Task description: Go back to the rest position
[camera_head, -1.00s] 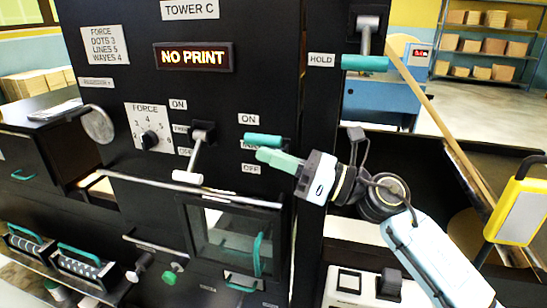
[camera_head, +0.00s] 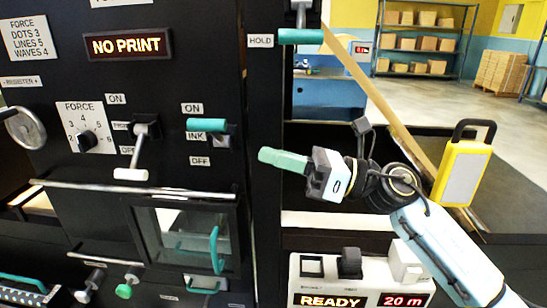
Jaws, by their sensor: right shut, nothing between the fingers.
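My right gripper (camera_head: 268,156) is shut and empty, with its teal fingers pointing left. It hangs in front of the black machine's right post, apart from the teal-handled INK lever (camera_head: 207,125), which lies to its left and a little higher. My right arm comes in from the lower right. My left gripper is not in view.
The black machine panel shows a NO PRINT display (camera_head: 129,45), a FORCE dial (camera_head: 88,141), a white-tipped lever (camera_head: 131,174) and a HOLD lever (camera_head: 300,36). A control box (camera_head: 362,274) reads READY and 20 m. A yellow device (camera_head: 463,170) stands at right, near my arm.

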